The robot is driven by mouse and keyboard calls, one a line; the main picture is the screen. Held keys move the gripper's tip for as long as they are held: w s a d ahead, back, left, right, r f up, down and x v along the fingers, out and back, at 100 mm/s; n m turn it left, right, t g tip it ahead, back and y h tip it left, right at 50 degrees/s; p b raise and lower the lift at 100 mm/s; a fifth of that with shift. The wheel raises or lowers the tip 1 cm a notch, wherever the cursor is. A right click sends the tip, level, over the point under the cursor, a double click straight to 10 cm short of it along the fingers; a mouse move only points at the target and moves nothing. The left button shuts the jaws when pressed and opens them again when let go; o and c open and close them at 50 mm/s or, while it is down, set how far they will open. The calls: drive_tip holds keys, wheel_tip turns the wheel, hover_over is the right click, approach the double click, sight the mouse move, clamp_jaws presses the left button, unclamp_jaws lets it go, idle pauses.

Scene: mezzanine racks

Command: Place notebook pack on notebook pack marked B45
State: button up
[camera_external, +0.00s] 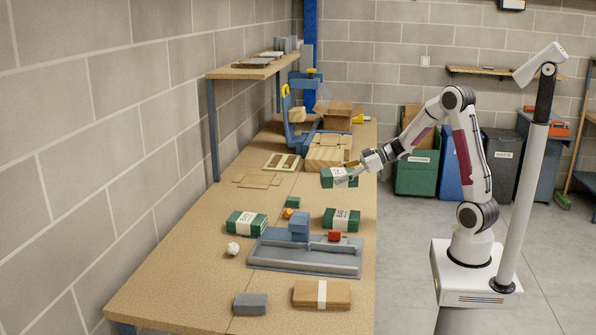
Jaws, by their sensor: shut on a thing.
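My gripper (352,172) is shut on a green notebook pack (327,178) with a pale band. It holds the pack over the right side of the bench, beyond the other packs. A second green notebook pack (330,220) with a white label lies on the bench nearer the camera, behind the grey tray. A third green notebook pack (236,222) with a white label lies to the left. The labels are too small to read surely, so I cannot tell which is B45.
Wooden blocks (326,155) stand behind.

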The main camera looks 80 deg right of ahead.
drive_tip(key=shift+n+g+y, duration=0.3)
drive_tip(key=shift+n+y, duration=0.5)
drive_tip(key=shift+y, duration=0.1)
drive_tip(key=a, duration=0.1)
drive_tip(key=s+a, duration=0.1)
drive_tip(key=a, duration=0.1)
drive_tip(key=s+a, duration=0.1)
drive_tip(key=a, duration=0.1)
drive_tip(key=shift+s+f, duration=0.15)
drive_tip(key=shift+f, duration=0.05)
hover_over(342, 214)
drive_tip(key=shift+a+f, duration=0.1)
drive_tip(key=shift+f, duration=2.85)
drive_tip(key=shift+f, duration=0.1)
drive_tip(key=shift+f, duration=2)
drive_tip(key=o, duration=1.5)
drive_tip(key=shift+f, duration=0.15)
